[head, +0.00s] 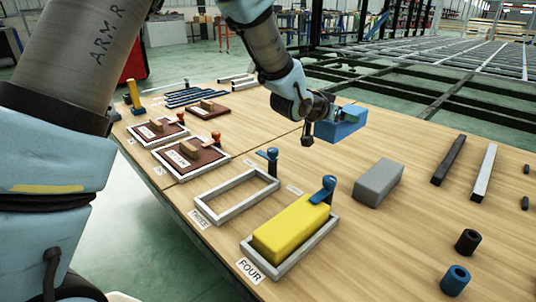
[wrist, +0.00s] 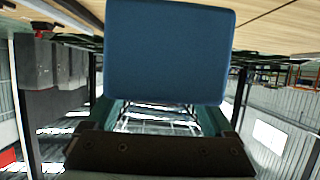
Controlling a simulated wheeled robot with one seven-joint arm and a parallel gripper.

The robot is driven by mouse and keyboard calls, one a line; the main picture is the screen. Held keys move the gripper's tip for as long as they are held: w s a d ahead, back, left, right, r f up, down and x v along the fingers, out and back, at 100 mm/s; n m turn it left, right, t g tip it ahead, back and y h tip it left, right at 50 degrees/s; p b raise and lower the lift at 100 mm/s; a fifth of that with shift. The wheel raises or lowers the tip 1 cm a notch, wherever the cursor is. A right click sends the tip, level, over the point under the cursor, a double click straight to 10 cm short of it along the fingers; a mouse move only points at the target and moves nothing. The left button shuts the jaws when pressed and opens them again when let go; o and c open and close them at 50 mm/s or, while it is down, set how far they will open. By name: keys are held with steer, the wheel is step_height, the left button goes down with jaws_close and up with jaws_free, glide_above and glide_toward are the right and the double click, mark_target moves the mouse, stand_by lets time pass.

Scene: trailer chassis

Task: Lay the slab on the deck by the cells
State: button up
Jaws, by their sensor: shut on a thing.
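My gripper (head: 318,110) is shut on a blue slab (head: 342,124) and holds it above the deck, which is the wooden tabletop (head: 420,205). In the wrist view the slab (wrist: 170,50) fills the upper middle, beyond a dark gripper part (wrist: 160,155). The cells are rectangular frames in a row along the deck's left edge. The cell labelled FOUR (head: 285,268) holds a yellow block (head: 291,228). The cell labelled THREE (head: 228,208) is empty. Two farther cells (head: 196,166) (head: 152,142) hold brown plates with tan blocks on them.
Blue clamps (head: 328,188) (head: 270,160) stand at cells FOUR and THREE, red clamps (head: 216,140) (head: 181,119) at the farther two. A grey block (head: 378,183), two bars (head: 450,160) (head: 484,172) and short cylinders (head: 467,242) (head: 455,280) are on the right. Bare deck lies between.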

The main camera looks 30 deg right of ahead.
step_height(320, 180, down, 4)
steer(key=shift+r+b, duration=0.1)
steer(key=shift+b, duration=1.1)
steer(key=b, duration=0.4)
glide_above(330, 172)
steer(key=f, duration=0.9)
steer(key=shift+d+f, duration=0.25)
steer(key=shift+f, duration=0.15)
steer(key=o, duration=1.1)
steer(key=shift+o, duration=0.2)
steer(key=shift+r, duration=0.2)
steer(key=shift+s+a+r, duration=0.1)
steer(key=shift+a+r, duration=0.05)
steer(key=shift+a, duration=0.15)
steer(key=p+v, duration=0.3)
steer(key=v, duration=0.8)
steer(key=shift+a+p, duration=0.2)
steer(key=shift+p, duration=0.1)
